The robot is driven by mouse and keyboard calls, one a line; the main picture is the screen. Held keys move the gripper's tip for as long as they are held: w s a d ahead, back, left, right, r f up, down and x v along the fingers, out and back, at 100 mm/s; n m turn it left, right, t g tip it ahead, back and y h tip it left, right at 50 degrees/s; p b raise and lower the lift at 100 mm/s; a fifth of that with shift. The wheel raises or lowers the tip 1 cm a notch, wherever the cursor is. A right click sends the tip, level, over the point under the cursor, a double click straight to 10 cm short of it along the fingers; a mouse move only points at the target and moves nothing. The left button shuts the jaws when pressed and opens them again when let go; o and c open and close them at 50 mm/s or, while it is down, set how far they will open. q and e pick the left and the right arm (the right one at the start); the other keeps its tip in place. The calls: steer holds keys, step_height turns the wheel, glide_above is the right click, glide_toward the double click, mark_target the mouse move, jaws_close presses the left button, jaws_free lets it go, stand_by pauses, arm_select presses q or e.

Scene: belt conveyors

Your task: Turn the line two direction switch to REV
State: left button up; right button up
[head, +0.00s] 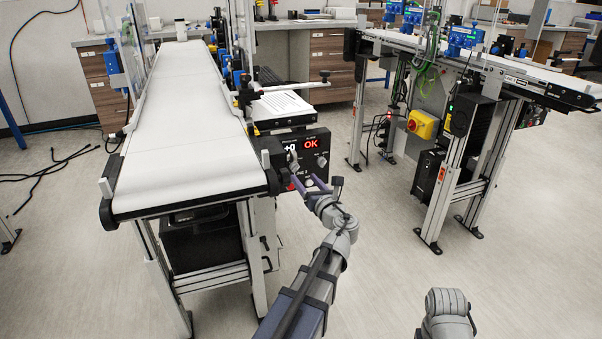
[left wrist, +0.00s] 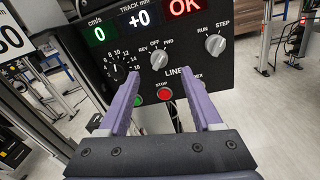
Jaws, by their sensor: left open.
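The black control panel (head: 313,165) hangs at the near right end of the white belt conveyor. My left gripper (head: 305,183) is in front of the panel. In the left wrist view its purple fingers (left wrist: 161,77) are open and empty, one on each side below the switch, apart from it. The right finger hides part of the LINE label. My right gripper is out of view.
The panel also has a RUN/STEP knob (left wrist: 215,44), a red stop button (left wrist: 165,94), a green button (left wrist: 138,100) and a numbered dial (left wrist: 117,75). The left conveyor belt (head: 187,120) is empty. A second conveyor (head: 480,65) stands right; floor between is clear.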

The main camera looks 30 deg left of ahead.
mark_target(295, 167)
arm_select(q)
steer(key=x, duration=0.6)
jaws_close()
stand_by(0.5)
